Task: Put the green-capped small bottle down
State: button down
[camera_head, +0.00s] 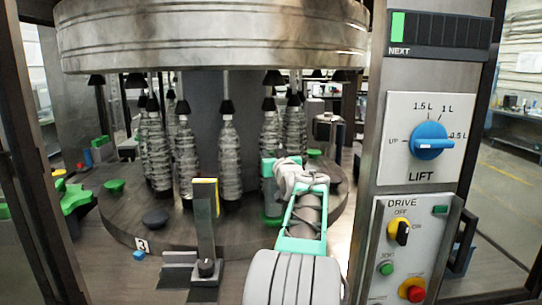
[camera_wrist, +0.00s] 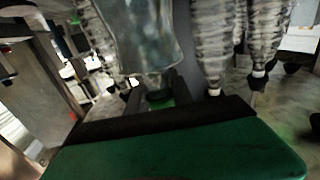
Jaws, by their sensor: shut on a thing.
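My gripper (camera_head: 284,174) is at the front right of the round turntable, shut on the small bottle. The clear bottle (camera_wrist: 145,40) fills the top middle of the wrist view, which looks upside down. Its green cap (camera_wrist: 160,98) shows just above the dark edge of a large green part of my gripper. In the head view my gripper and wrist hide most of the bottle. A green round pad (camera_head: 271,219) lies on the turntable just below my gripper. I cannot tell whether the bottle touches it.
Several ribbed clear bottles (camera_head: 230,160) stand on the turntable (camera_head: 190,235) under a steel drum (camera_head: 210,35). A post with a yellow top (camera_head: 205,215) stands left of my arm. A control panel (camera_head: 415,150) on a pillar is close on the right. Green (camera_head: 114,186) and dark (camera_head: 155,217) pads are empty at left.

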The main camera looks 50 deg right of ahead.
jog(key=c, duration=1.1)
grip_release()
jog(key=shift+f, duration=0.15)
jog(key=shift+s+a, duration=0.15)
jog(key=shift+s, duration=0.05)
jog(key=b+v, duration=0.3)
jog(key=v, duration=0.8)
jog(key=shift+s+a+b, duration=0.2)
jog(key=shift+a+b, duration=0.05)
jog(key=shift+b, duration=0.05)
